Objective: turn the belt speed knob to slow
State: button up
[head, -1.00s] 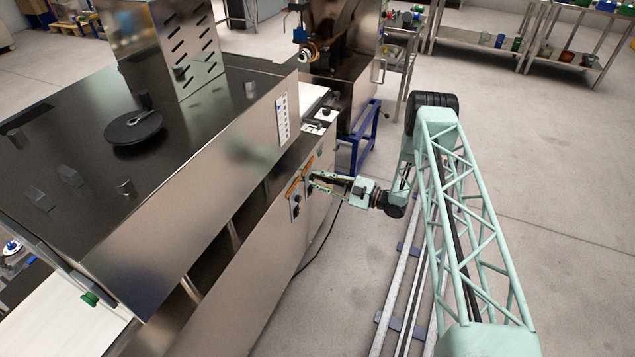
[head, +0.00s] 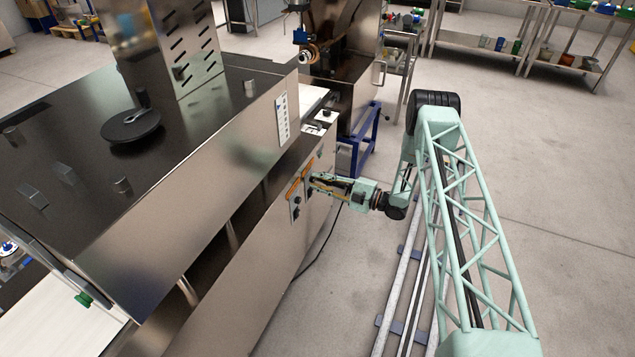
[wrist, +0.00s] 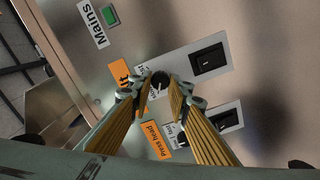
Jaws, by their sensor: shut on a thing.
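A black round knob (wrist: 159,79) with a pale pointer mark sits on the steel front panel (wrist: 255,80) in the wrist view. My gripper (wrist: 160,90) is shut on this knob, one fingertip at each side. The fingers hide part of the white plate around the knob, so its lettering and the setting cannot be read. In the head view, my gripper (head: 313,183) reaches the machine's front panel (head: 272,262) from the right; the knob is too small to make out there.
A black rocker switch (wrist: 209,60) is right of the knob, with another switch (wrist: 226,118) below it. Orange labels (wrist: 156,141) and a green Mains button (wrist: 110,16) are nearby. Open floor (head: 560,180) lies right of my arm.

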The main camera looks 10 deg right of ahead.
jog(key=o, duration=0.9)
jog(key=shift+s+d, duration=0.1)
jog(key=shift+d, duration=0.05)
jog(key=shift+v, duration=5.8)
